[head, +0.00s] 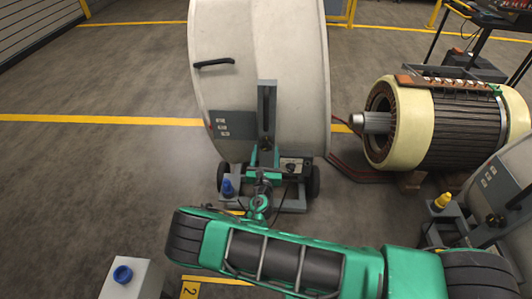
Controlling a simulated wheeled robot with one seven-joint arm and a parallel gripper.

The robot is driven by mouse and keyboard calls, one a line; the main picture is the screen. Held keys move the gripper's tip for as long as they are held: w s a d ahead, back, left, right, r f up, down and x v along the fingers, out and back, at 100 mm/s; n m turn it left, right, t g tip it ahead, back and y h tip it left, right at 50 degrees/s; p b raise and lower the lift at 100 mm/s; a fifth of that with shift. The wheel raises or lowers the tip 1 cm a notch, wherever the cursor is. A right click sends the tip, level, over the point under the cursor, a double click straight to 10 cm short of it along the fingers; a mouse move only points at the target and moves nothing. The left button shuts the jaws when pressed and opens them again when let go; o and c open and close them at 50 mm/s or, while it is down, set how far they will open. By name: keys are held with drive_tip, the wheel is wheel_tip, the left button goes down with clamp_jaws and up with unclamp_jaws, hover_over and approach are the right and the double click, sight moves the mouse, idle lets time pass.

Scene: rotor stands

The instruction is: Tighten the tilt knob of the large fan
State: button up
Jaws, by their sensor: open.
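The large fan (290,60) is a big beige drum on a wheeled base, at the top middle of the head view. A grey upright bracket (267,95) runs up its near side. A dark round knob, apparently the tilt knob (266,143), sits low on this bracket. My gripper (265,154) is just below and in front of the knob, with its green fingers apart. The fingers and wrist partly cover the area under the knob. I cannot tell whether they touch it.
A blue knob (227,187) stands on the fan's base, left of my wrist. A large motor (450,125) lies at right. A grey machine with a yellow knob (443,201) is at lower right. A grey post with a blue cap (123,273) is at lower left. Floor at left is clear.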

drive_tip(key=shift+w, duration=0.25)
drive_tip(key=c, duration=1)
drive_tip(key=shift+c, duration=0.2)
